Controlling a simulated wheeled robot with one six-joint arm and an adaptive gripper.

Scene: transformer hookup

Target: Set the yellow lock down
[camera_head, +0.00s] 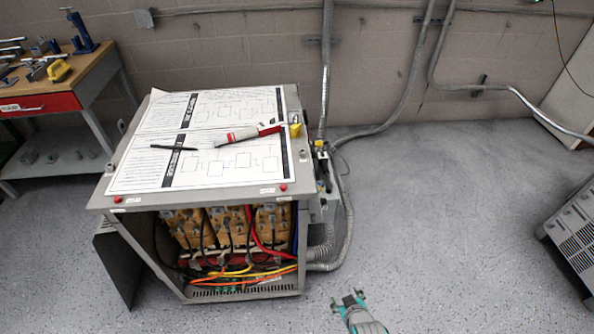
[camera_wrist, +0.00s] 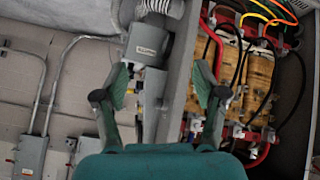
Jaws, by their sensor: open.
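A small yellow lock (camera_head: 295,130) sits at the right edge of the top of the transformer cabinet (camera_head: 243,196), beside the paper sheets. My gripper (camera_head: 349,298) is at the bottom of the head view, in front and to the right of the cabinet, well apart from the lock. In the wrist view my gripper (camera_wrist: 160,88) has its two green-padded fingers spread, with nothing held between them. I cannot make out the lock clearly in the wrist view.
Diagram sheets (camera_head: 212,162), a red and white tool (camera_head: 245,135) and a dark pen-like item (camera_head: 173,148) lie on the cabinet top. Conduit (camera_head: 346,220) runs along its right side. A workbench (camera_head: 83,82) stands at left, a grey unit (camera_head: 574,235) at right. Floor between is clear.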

